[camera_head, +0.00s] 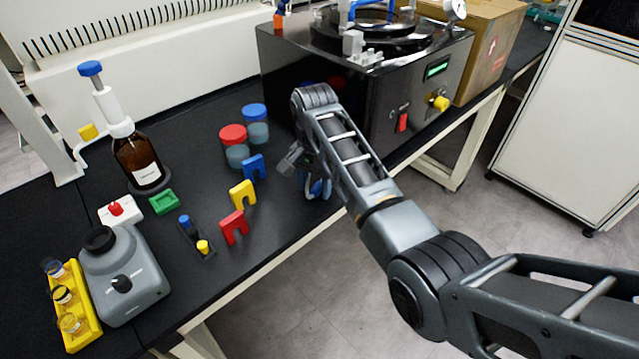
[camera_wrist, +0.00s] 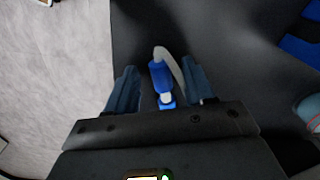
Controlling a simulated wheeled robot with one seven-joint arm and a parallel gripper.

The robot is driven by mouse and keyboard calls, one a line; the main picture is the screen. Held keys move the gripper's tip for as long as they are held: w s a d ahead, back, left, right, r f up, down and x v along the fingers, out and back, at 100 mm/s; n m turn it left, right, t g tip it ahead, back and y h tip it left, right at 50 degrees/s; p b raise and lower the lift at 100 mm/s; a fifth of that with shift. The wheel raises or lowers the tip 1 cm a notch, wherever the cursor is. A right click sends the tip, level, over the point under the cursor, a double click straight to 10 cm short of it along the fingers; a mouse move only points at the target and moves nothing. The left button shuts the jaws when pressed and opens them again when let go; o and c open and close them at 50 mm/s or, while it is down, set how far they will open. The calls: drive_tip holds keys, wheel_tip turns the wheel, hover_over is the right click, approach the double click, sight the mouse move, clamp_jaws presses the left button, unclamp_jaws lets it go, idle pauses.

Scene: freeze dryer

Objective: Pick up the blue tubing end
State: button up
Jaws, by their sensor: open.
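The blue tubing end (camera_wrist: 159,76) lies on the black bench top in the wrist view. A pale grey tube curves away from its far end, and a whitish section and a brighter blue tip (camera_wrist: 167,104) show at its near end. My gripper (camera_wrist: 160,66) is open, with one finger on each side of the tubing end and visible gaps to both. In the head view my gripper (camera_head: 297,164) is low over the bench near its front edge. A bit of blue (camera_head: 318,187) shows beside it, mostly hidden by my arm.
A black freeze dryer (camera_head: 345,105) stands right behind my gripper. Blue (camera_head: 255,167), yellow (camera_head: 243,195) and red (camera_head: 234,227) U-shaped blocks and two jars stand to the left. The bench's front edge is close, with open floor beyond.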

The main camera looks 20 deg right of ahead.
drive_tip(key=shift+f, duration=0.4)
clamp_jaws()
